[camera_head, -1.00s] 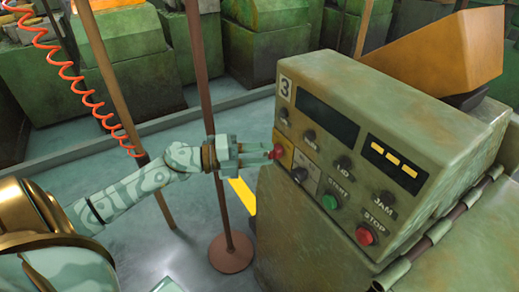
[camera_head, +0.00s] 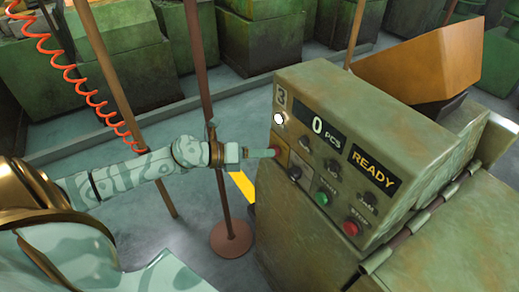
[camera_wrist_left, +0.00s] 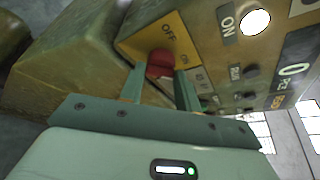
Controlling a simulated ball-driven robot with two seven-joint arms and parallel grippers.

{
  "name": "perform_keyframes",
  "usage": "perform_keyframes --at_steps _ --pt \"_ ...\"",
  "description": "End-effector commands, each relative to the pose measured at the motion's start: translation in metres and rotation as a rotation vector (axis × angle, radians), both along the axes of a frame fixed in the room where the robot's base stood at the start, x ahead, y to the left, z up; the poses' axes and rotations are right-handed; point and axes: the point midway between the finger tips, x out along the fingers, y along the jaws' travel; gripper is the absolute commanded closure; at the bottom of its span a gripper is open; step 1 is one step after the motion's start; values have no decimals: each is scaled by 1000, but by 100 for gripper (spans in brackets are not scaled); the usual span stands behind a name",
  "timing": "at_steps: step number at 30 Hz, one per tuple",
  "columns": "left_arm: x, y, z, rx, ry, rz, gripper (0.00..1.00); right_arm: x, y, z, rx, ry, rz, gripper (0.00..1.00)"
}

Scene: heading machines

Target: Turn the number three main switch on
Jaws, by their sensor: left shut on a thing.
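The number three machine's control box (camera_head: 350,110) stands at the right, marked "3". Its main switch is a red knob (camera_wrist_left: 160,64) on a yellow plate (camera_wrist_left: 185,35) lettered OFF and ON; in the head view the knob (camera_head: 276,152) shows at the panel's left edge. My left gripper (camera_wrist_left: 160,80) is shut on the red knob, one finger on each side of it. A white lamp (camera_head: 279,119) marked ON in the left wrist view is lit. The displays read "0 PCS" (camera_head: 327,133) and "READY" (camera_head: 375,167). My right gripper does not show.
A black knob (camera_head: 295,173), a green button (camera_head: 321,198) and a red stop button (camera_head: 350,228) sit low on the panel. A brown post on a round base (camera_head: 231,238) stands just left of the machine, near my left arm. Green machines fill the back.

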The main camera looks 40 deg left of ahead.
Motion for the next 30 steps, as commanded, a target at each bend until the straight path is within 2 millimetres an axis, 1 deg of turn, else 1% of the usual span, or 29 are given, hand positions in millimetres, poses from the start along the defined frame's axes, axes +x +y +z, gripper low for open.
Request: perform_keyframes --at_steps 4,16,17,18,19,30 --pt "-1 -1 -2 18 -2 -2 90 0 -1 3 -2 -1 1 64" --pt "-1 -1 -3 24 -4 -2 90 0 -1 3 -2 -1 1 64" --pt "-1 -1 -3 24 -4 -2 62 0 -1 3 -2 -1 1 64" --pt "-1 0 -3 23 -5 -1 51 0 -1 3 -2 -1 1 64" --pt "-1 0 -3 23 -4 -1 45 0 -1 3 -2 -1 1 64" --pt "0 0 -1 21 -7 0 45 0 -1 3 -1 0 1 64"
